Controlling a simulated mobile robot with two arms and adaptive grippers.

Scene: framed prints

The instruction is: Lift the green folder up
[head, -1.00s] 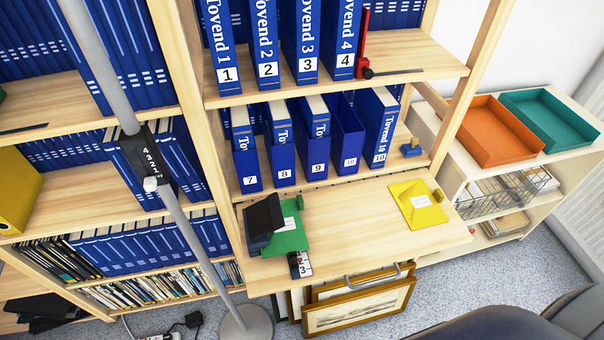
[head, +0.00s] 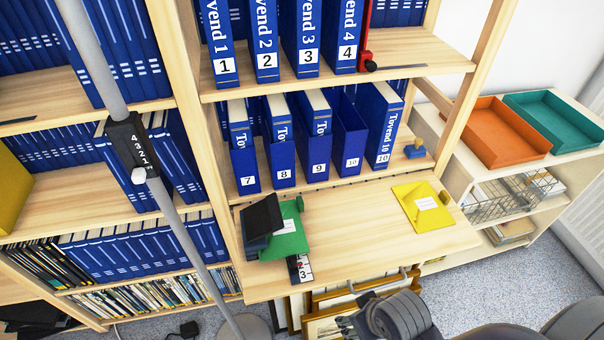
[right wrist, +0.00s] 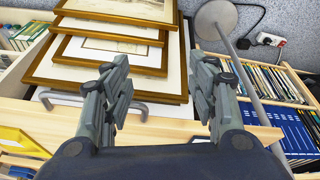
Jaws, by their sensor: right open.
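My right gripper (head: 355,318) is at the bottom of the head view, below and in front of the desk board, apart from the folder. In the right wrist view its two fingers (right wrist: 160,100) are spread and empty, with framed prints beyond them. The folder cannot be made out in the right wrist view. My left gripper is not in view.
A small black item with a "3" tag (head: 300,268) sits at the front edge. A grey lamp pole (head: 182,220) rises at the left. The desk's middle is clear.

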